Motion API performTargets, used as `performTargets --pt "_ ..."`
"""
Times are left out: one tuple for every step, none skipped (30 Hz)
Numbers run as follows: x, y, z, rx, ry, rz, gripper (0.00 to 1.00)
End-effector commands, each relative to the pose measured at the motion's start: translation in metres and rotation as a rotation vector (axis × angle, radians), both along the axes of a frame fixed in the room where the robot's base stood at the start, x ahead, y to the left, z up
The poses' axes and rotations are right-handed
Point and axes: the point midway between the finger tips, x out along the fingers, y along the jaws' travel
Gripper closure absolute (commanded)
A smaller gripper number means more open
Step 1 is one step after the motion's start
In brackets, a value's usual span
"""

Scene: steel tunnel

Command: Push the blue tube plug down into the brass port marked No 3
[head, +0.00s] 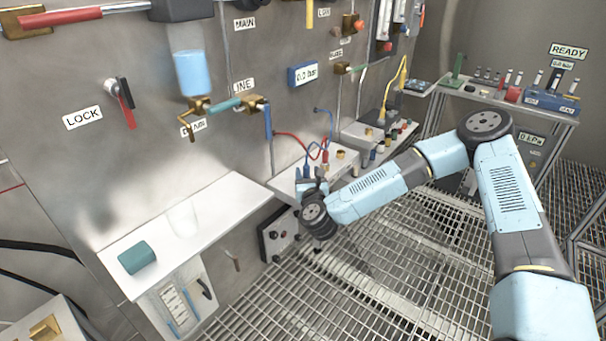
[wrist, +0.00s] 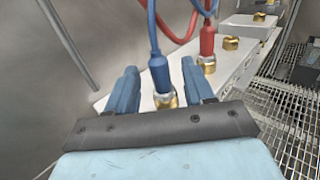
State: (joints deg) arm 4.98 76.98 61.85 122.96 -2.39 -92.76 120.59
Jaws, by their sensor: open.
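The blue tube plug (wrist: 160,74) stands upright at a brass port (wrist: 167,101) on a white ledge, its blue tube rising from its top. It also shows in the head view (head: 306,171), partly behind my gripper. My gripper (wrist: 159,70) is open, with one blue finger on each side of the plug and visible gaps between. The plug's lower end meets the brass port; I cannot tell how deep it sits. No port number is legible. In the head view my gripper (head: 314,188) is low over the ledge's front.
A red plug (wrist: 207,42) stands in the neighbouring brass port, close to my right finger. A bare brass port (wrist: 231,43) lies beyond it. The wall rises behind the ledge. Blue and red tubes loop above. A white shelf (head: 225,203) is to the left, and grating floor lies in front.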

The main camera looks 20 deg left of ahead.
Motion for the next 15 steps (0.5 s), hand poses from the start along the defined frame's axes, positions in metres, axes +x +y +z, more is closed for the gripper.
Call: performTargets --pt "0.008 0.003 0.000 0.000 -0.003 -0.002 0.48" --pt "0.011 0.004 0.000 0.000 -0.003 -0.002 0.48" --pt "0.016 0.006 0.000 0.000 -0.003 -0.002 0.48" --pt "0.020 0.008 0.000 0.000 -0.003 -0.002 0.48" --pt "0.023 0.009 0.000 0.000 -0.002 -0.002 0.48" --pt "0.026 0.010 0.000 0.000 -0.002 -0.001 0.48" --pt "0.028 0.011 0.000 0.000 -0.002 -0.001 0.48" --pt "0.030 0.012 0.000 0.000 -0.002 -0.001 0.48" --pt "0.031 0.012 0.000 -0.001 -0.001 -0.001 0.48" --pt "0.032 0.012 0.000 0.000 -0.001 -0.001 0.48" --pt "0.032 0.013 0.000 0.000 -0.001 -0.001 0.48" --pt "0.032 0.012 -0.001 0.000 -0.001 -0.001 0.48" --pt "0.032 0.013 -0.001 0.000 0.000 -0.001 0.48" --pt "0.032 0.012 -0.001 0.000 0.000 -0.001 0.48" --pt "0.032 0.012 -0.001 0.000 0.000 -0.001 0.48"
